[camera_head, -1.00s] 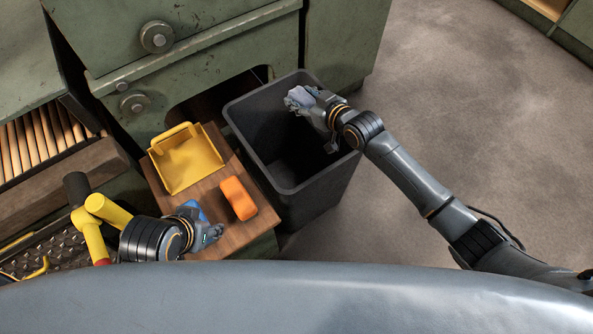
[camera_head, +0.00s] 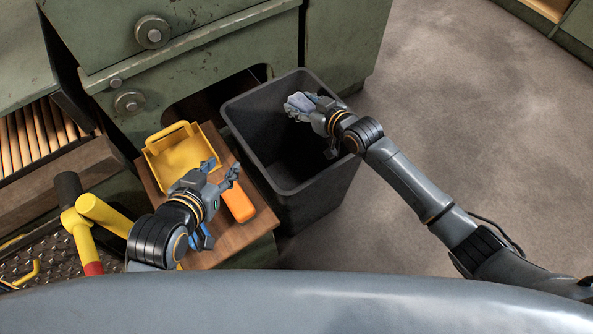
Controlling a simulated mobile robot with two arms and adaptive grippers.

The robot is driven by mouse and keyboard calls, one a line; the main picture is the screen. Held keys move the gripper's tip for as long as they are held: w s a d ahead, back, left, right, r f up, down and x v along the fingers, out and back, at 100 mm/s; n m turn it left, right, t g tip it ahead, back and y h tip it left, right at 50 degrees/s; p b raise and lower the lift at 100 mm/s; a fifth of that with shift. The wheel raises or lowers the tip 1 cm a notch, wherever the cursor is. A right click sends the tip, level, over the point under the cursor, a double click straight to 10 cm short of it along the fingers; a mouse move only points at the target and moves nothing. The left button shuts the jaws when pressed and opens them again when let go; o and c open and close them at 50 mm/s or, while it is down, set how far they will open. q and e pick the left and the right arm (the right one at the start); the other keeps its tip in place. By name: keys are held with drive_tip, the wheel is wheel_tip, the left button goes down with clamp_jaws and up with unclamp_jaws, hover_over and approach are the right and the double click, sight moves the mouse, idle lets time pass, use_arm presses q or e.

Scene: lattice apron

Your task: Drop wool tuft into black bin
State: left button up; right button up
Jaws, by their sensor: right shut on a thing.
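The black bin (camera_head: 313,203) stands on the floor in the middle of the head view, its mouth open upward. My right gripper (camera_head: 303,102) is over the bin's opening, near its far side. It is shut on the pale bluish-grey wool tuft (camera_head: 299,103), which shows at its fingertips. My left gripper (camera_head: 225,168) is above the small wooden top beside the bin. Its fingers are spread apart, with nothing visible between them. It is left of the bin and partly covers the yellow tray and the orange block.
The yellow tray (camera_head: 155,150) and orange block (camera_head: 239,206) lie on the wooden top (camera_head: 250,228). A blue thing (camera_head: 203,238) shows partly under my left arm. Green drawers (camera_head: 190,40) stand behind. Bare floor (camera_head: 470,130) is on the right.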

drive_tip(key=o, duration=1)
drive_tip(key=shift+c, duration=0.2)
drive_tip(key=shift+s+d, duration=0.1)
drive_tip(key=v, duration=1.1)
drive_tip(key=shift+s+d, duration=0.2)
drive_tip(key=shift+s, duration=0.05)
drive_tip(key=shift+r, duration=0.15)
